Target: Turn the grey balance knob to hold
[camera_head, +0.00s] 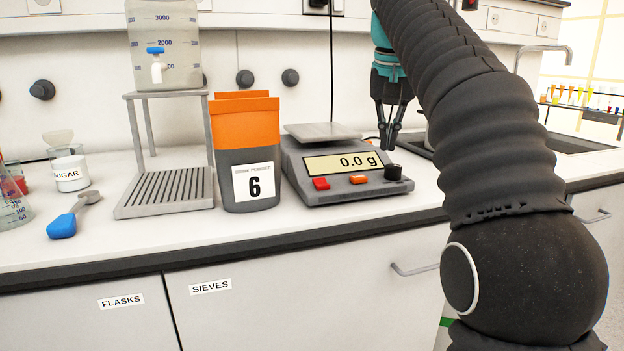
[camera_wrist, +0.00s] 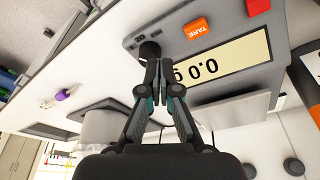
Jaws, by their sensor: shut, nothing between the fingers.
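The grey balance (camera_head: 340,195) stands on the counter, its display reading 0.0 g. Its dark round knob (camera_head: 393,172) is at the front right corner of the panel, right of an orange button (camera_head: 358,180) and a red button (camera_head: 320,184). My gripper (camera_head: 391,147) is shut and empty, pointing down just above and behind the knob. In the wrist view the closed fingertips (camera_wrist: 158,62) are close to the knob (camera_wrist: 150,50) and partly overlap it; I cannot tell whether they touch. The knob's marking is not readable.
An orange and grey container (camera_head: 245,150) marked 6 stands close to the balance's left. A metal stand (camera_head: 172,190) holds a large clear container (camera_head: 165,45). A sink (camera_head: 565,143) lies behind my arm at right. The counter front before the balance is clear.

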